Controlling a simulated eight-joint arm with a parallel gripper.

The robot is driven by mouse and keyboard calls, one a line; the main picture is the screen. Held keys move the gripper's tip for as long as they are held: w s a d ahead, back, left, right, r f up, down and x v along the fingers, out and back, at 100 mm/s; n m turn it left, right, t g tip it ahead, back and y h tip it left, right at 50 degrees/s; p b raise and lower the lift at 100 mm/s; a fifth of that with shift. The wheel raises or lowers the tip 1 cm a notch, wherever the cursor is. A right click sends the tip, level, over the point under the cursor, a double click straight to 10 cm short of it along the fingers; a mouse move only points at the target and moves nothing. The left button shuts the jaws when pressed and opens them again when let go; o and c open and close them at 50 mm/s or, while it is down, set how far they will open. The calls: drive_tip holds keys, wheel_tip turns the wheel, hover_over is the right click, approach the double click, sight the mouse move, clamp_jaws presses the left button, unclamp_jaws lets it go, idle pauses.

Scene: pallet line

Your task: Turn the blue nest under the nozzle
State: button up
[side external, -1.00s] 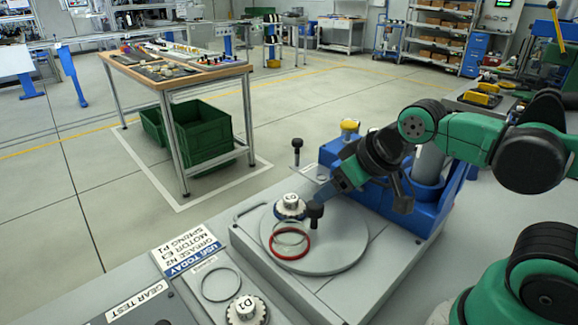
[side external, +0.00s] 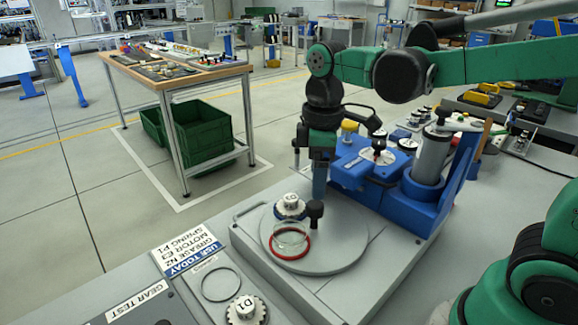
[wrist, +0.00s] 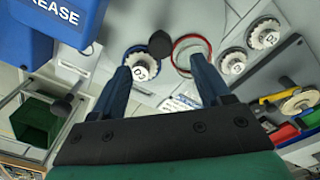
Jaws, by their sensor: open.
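The grey turntable (side external: 335,245) carries a red-ringed nest (side external: 290,254) at its front left, with a clear ring above it. A white gear (side external: 290,206) sits behind this; in the wrist view a blue nest rim (wrist: 130,54) shows around the gear. A black knob (side external: 315,213) stands upright near the turntable's middle. My gripper (side external: 320,196) points down above the turntable, just behind the knob. In the wrist view its blue fingers (wrist: 163,70) are apart with nothing gripped, the knob lying beyond their tips. I cannot make out the nozzle.
The blue grease machine (side external: 425,205) with its grey cylinder stands behind and right of the turntable. A sign, a loose ring (side external: 221,284) and a D1 gear (side external: 247,309) lie at the front left. A wooden-topped table (side external: 180,72) stands beyond.

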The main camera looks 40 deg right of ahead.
sight(315, 204)
drive_tip(key=shift+w+f, duration=0.1)
drive_tip(key=shift+f, duration=2.75)
clamp_jaws()
